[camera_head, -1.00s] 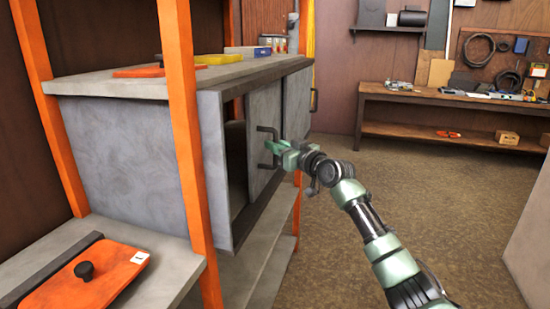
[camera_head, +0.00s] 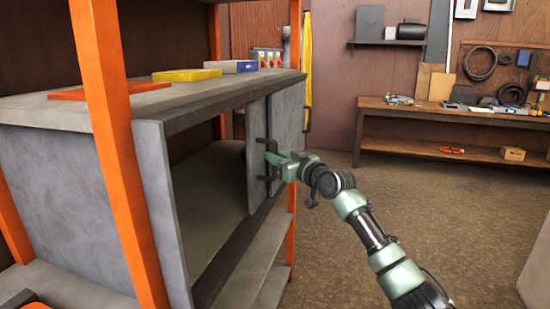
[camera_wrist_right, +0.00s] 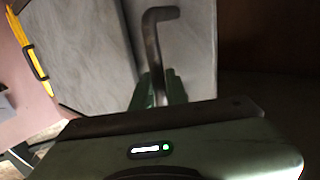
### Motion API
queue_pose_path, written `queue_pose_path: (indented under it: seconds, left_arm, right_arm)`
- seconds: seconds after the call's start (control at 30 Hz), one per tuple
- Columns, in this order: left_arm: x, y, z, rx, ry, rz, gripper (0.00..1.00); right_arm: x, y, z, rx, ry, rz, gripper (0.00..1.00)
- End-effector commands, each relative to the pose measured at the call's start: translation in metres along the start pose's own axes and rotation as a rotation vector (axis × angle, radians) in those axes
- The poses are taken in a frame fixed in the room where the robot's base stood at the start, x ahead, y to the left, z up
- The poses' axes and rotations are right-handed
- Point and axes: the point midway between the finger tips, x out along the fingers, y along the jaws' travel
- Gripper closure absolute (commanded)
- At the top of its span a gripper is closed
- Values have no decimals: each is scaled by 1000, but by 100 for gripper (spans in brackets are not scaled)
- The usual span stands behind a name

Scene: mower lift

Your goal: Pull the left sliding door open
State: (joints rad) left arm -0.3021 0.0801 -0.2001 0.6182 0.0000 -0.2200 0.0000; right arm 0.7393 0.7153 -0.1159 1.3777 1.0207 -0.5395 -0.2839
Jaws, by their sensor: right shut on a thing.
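The left sliding door (camera_head: 257,120) is a grey panel on the front of the grey cabinet, with a dark bar handle. My right gripper (camera_head: 272,158) is shut on that door handle (camera_head: 266,144). In the right wrist view the bent dark handle (camera_wrist_right: 153,45) rises from between the green fingers (camera_wrist_right: 157,90), with the grey door behind it. The left door stands largely beside the right door (camera_head: 288,115), and a wide opening (camera_head: 210,190) shows the cabinet's inside to its left. My left gripper is not in view.
The cabinet sits in a rack with orange posts (camera_head: 118,150). Red, yellow and blue flat items lie on the cabinet's top (camera_head: 180,98). A wooden workbench (camera_head: 440,110) stands at the back wall. The brown floor (camera_head: 400,190) between is clear.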

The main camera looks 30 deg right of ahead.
Motion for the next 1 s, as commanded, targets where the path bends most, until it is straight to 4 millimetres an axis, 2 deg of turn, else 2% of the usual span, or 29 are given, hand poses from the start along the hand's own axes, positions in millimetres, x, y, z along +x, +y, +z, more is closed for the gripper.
queue_pose_path:
  seconds: [0.13, 0.17, 0.23, 0.63, 1.0]
  left_arm:
    - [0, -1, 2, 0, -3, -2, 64]
    - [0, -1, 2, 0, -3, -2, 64]
    - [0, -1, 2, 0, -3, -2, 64]
    - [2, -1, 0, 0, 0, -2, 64]
    - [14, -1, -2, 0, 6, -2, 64]
  right_arm:
    - [0, 0, 0, -1, -2, 0, 100]
    - [0, 0, 0, -1, -2, 0, 83]
    - [0, 0, 0, -1, -2, 0, 64]
    - [-6, 0, 1, -2, -1, 0, 64]
    - [-63, 0, 4, -4, -3, 0, 64]
